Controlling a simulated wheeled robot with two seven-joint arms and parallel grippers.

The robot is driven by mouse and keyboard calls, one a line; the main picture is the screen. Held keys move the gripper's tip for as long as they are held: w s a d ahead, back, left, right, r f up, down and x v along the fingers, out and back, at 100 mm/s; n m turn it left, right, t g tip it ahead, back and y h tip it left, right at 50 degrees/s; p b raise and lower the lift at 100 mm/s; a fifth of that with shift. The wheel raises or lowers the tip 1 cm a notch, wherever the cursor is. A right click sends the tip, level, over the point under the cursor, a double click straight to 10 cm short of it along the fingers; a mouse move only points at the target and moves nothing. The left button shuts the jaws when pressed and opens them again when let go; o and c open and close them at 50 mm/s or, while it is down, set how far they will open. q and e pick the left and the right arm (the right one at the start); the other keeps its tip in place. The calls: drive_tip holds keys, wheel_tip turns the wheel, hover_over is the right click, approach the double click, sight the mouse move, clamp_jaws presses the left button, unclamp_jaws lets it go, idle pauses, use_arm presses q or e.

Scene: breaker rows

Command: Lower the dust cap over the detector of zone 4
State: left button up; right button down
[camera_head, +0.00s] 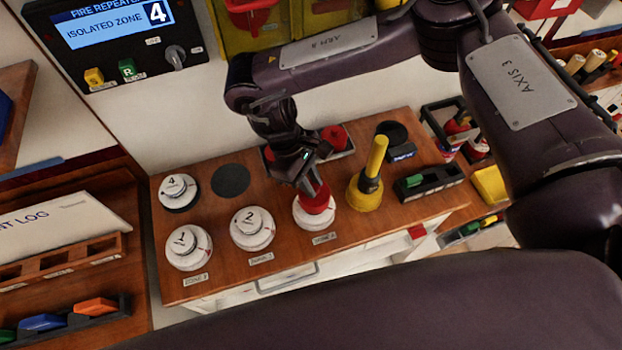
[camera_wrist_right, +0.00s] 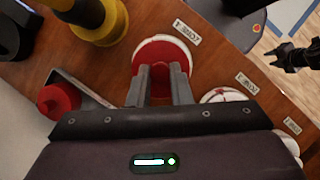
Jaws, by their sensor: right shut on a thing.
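My right gripper (camera_head: 308,182) points down over the right-hand detector (camera_head: 314,218) of the front row, shut on a red dust cap (camera_head: 317,200). The cap is at the white detector's top; I cannot tell whether it is fully seated. In the right wrist view the fingers (camera_wrist_right: 164,75) hide much of the red cap (camera_wrist_right: 180,78), and the white detector rim (camera_wrist_right: 162,44) shows around it. The zone label (camera_wrist_right: 187,32) beside it is too small to read surely. Another detector marked 4 (camera_head: 177,188) stands at the back left. My left gripper (camera_wrist_right: 280,57) shows at the wrist view's right edge, its jaws unclear.
A detector marked 2 (camera_head: 252,226) and another white detector (camera_head: 188,247) stand to the left. A yellow tool with an upright handle (camera_head: 368,186) stands close on the right. A tray with red caps (camera_head: 335,137) lies behind. The panel (camera_head: 112,34) reads isolated zone 4.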

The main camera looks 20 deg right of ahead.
drive_tip(key=shift+f+b, duration=0.65)
drive_tip(key=shift+f, duration=0.75)
drive_tip(key=c, duration=1.2)
unclamp_jaws()
drive_tip(key=shift+c, duration=0.2)
drive_tip(key=b+v, duration=0.1)
drive_tip(key=v, duration=0.6)
drive_tip(key=shift+r, duration=0.4)
drive_tip(key=shift+a, duration=0.15)
